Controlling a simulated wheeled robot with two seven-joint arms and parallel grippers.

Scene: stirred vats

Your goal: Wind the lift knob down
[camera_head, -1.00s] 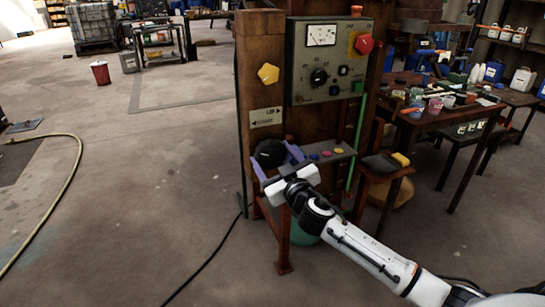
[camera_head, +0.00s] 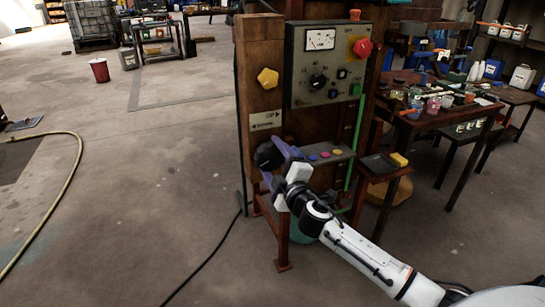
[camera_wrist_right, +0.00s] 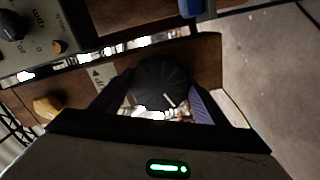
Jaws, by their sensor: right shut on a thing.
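The lift knob (camera_head: 267,155) is a black, ribbed round knob on the front of the wooden post, below a small arrow plate (camera_head: 265,120). In the right wrist view the knob (camera_wrist_right: 158,80) sits between the two purple fingers and shows a short white mark near its lower edge. The fingers partly hide the knob there. The lettering on the arrow plate is too small to read surely. My left gripper is not in view.
A grey control box (camera_head: 325,65) with a gauge, a dial and a red button (camera_head: 362,47) is above. A narrow shelf (camera_head: 340,155) with coloured buttons is right of the knob. A yellow knob (camera_head: 267,78) is higher on the post.

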